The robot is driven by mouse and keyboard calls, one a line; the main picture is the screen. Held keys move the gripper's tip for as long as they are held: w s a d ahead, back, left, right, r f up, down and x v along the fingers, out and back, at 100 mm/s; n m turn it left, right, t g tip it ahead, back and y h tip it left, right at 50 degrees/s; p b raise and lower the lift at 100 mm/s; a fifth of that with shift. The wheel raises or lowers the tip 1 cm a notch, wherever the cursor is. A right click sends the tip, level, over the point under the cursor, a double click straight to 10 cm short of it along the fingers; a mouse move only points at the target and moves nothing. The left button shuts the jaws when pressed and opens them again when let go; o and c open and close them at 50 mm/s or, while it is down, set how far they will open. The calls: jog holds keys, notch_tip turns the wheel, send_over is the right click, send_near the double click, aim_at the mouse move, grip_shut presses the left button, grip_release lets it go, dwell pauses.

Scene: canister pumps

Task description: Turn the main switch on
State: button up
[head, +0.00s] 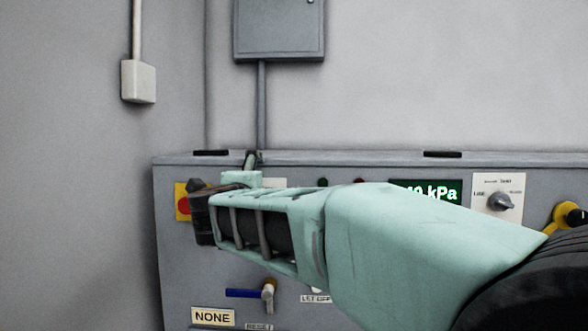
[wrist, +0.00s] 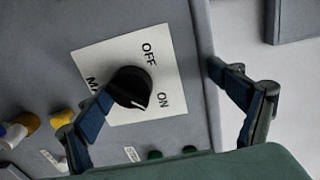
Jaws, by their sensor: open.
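The main switch is a black rotary knob (wrist: 130,86) on a white plate (wrist: 98,58) marked OFF and ON, with a partly covered word starting "MA". Its white pointer mark sits at the lower right of the knob, on the side towards ON. My gripper (wrist: 160,84) is open in the wrist view. Its left finger overlaps the knob's lower left edge; I cannot tell whether it touches. Its right finger is apart, beyond the plate's right side near the panel edge. In the head view my gripper (head: 203,215) is in front of the panel's left part and hides the knob.
The grey control panel (head: 175,270) carries a red button on yellow (head: 183,203), a blue-handled valve (head: 245,293), a kPa display (head: 445,192) and a selector knob (head: 501,201) at right. A grey wall box (head: 279,28) hangs above.

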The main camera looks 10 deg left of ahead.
jog(key=o, duration=0.3)
jog(key=shift+t, duration=0.3)
jog(key=r, duration=0.5)
jog(key=shift+s+a+r, duration=0.1)
jog(key=shift+s+r, duration=0.2)
jog(key=shift+r, duration=0.05)
jog(key=shift+o, duration=0.2)
jog(key=shift+a+r, duration=0.15)
jog(key=shift+r, duration=0.2)
jog(key=shift+s, duration=0.1)
jog(key=f, duration=0.4)
jog(key=shift+w+g, duration=0.2)
jog(key=shift+g, duration=0.2)
jog(key=shift+c, duration=0.7)
jog(key=shift+s+r, duration=0.15)
jog(key=shift+s, duration=0.1)
jog(key=shift+c, duration=0.7)
jog(key=shift+s+f, duration=0.2)
jog(key=shift+s, duration=0.95)
jog(key=c, duration=0.5)
jog(key=s+d, duration=0.1)
jog(key=s, duration=0.9)
jog(key=shift+d, duration=0.25)
